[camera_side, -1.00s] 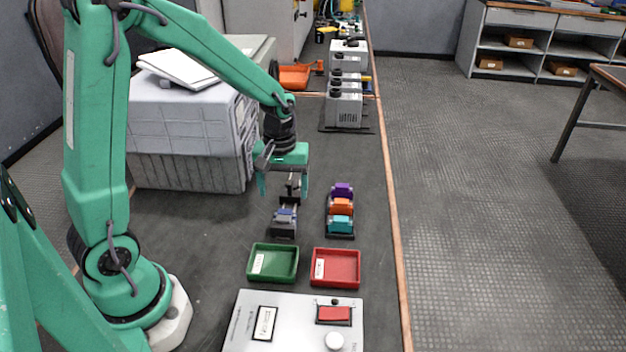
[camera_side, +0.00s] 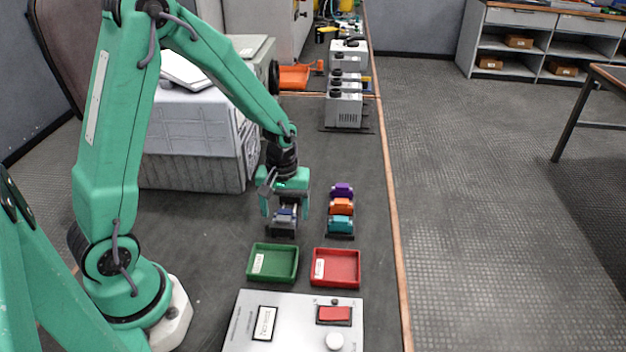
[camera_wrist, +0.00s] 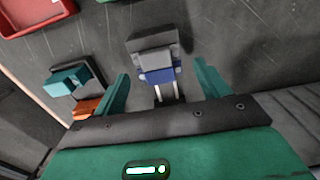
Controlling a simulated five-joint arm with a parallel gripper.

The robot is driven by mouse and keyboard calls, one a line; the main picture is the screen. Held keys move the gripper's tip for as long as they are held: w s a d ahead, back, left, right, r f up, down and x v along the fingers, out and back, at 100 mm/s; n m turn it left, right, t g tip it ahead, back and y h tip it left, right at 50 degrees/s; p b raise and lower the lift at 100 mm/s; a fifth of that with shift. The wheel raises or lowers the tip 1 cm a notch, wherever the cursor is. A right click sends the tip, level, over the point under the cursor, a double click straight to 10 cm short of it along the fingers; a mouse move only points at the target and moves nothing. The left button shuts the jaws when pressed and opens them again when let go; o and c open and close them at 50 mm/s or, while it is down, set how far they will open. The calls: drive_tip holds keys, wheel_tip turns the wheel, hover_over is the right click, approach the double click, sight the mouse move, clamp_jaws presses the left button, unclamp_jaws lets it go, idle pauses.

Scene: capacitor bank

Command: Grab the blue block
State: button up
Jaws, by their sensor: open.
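The blue block (camera_side: 285,213) sits in a dark grey holder (camera_side: 282,232) on the bench. It also shows in the wrist view (camera_wrist: 160,75), roughly midway between the fingers. My gripper (camera_side: 285,208) is open and low over the holder, with one green finger on each side of the block. In the wrist view both fingers (camera_wrist: 163,92) stand clear of the block, with a gap on each side. Part of the block is hidden behind my gripper in the side view.
A rack to the right holds purple (camera_side: 342,190), orange (camera_side: 341,207) and teal (camera_side: 340,224) blocks. A green tray (camera_side: 273,279) and a red tray (camera_side: 336,284) lie in front. A grey control panel (camera_side: 290,315) is nearest the camera. Bare bench lies behind the rack.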

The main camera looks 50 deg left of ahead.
drive_tip(key=shift+f, duration=0.85)
drive_tip(key=c, duration=1.1)
